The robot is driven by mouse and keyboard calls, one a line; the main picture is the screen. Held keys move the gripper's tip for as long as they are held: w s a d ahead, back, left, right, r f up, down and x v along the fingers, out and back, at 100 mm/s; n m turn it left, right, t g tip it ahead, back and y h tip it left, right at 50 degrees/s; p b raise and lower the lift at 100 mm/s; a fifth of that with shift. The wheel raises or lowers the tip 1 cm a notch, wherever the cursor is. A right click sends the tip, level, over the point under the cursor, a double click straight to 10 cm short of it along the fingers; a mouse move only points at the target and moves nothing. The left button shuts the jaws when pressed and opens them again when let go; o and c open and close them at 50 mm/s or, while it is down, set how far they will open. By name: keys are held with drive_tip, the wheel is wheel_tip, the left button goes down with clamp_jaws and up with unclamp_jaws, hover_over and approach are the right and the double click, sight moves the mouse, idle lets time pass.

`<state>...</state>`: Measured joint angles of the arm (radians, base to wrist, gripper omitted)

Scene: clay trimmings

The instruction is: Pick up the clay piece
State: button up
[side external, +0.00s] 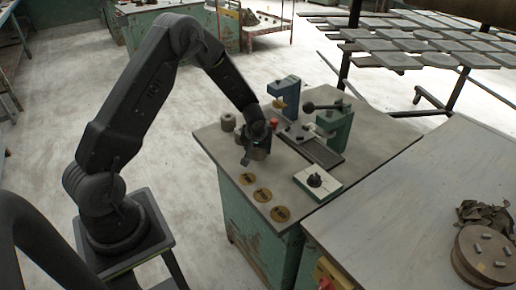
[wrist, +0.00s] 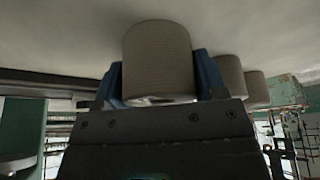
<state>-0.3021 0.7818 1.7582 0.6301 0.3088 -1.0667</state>
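The clay piece (wrist: 160,62) is a grey-beige, finely ridged cylinder. In the wrist view it stands between the two blue fingers of my gripper (wrist: 160,85). The fingers lie against both its sides with no gap that I can see, so my gripper looks shut on it. In the side view my gripper (side external: 257,146) points down at the left part of the grey bench top (side external: 215,143), and the clay piece (side external: 259,154) shows just under it. I cannot tell whether the piece touches the bench or is slightly raised.
More clay cylinders (side external: 228,121) stand behind my gripper. Round brass discs (side external: 262,195) lie along the front edge. A blue clamp (side external: 286,92), a green lever press (side external: 335,125) and a white block with a dark knob (side external: 318,182) stand to the right.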

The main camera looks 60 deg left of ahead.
drive_tip(key=c, duration=0.6)
drive_tip(key=shift+o, duration=0.2)
drive_tip(key=shift+r, duration=0.1)
